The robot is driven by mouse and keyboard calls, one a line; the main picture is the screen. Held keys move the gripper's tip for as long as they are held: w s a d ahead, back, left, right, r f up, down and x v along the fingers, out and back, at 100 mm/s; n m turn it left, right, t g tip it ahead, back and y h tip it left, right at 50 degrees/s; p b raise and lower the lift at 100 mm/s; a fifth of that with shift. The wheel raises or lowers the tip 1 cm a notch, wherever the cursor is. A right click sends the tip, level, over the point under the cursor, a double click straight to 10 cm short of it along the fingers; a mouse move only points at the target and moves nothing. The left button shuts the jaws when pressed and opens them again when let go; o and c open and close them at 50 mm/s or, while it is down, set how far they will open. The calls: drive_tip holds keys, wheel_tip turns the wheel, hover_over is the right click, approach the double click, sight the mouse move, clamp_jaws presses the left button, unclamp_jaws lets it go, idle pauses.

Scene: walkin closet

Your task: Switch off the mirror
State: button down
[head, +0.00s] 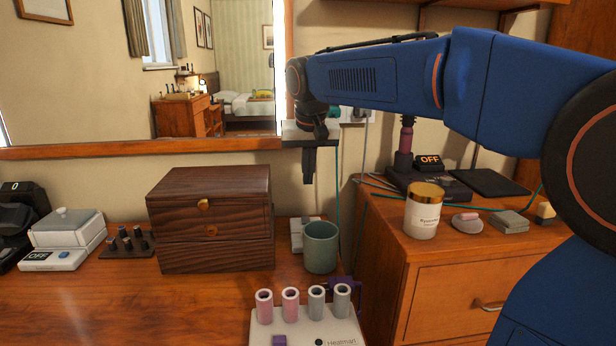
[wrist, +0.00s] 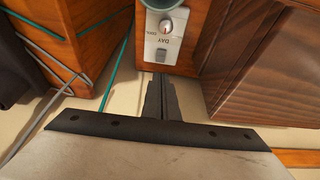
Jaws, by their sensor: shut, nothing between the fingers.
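The mirror (head: 130,70) is large, in a wooden frame on the wall at the upper left in the head view, and reflects a bedroom. A small white control box (head: 297,237) stands on the desk behind the green cup, partly hidden. The wrist view shows this box (wrist: 178,50) with a round knob, the word DAY and a small grey button. My gripper (head: 309,180) is shut and empty, pointing down above the desk's back edge. In the wrist view its fingertips (wrist: 160,78) appear just below the box in the picture; I cannot tell the gap.
A dark wooden box (head: 210,220) stands left of the control box. The green cup (head: 321,247) is in front of it. A Heatman device (head: 340,335) with several rollers is at the front. A candle jar (head: 423,210) stands on the right cabinet (head: 480,265). Cables hang between desk and cabinet.

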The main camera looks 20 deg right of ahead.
drive_tip(key=shift+w+r, duration=0.2)
drive_tip(key=shift+w, duration=0.65)
drive_tip(key=shift+f, duration=0.15)
approach(305, 218)
drive_tip(key=x, duration=0.5)
drive_tip(key=shift+w+d, duration=0.1)
drive_tip(key=shift+w, duration=0.2)
drive_tip(key=shift+w+f, duration=0.1)
drive_tip(key=shift+f, duration=0.45)
drive_tip(key=shift+f, duration=0.2)
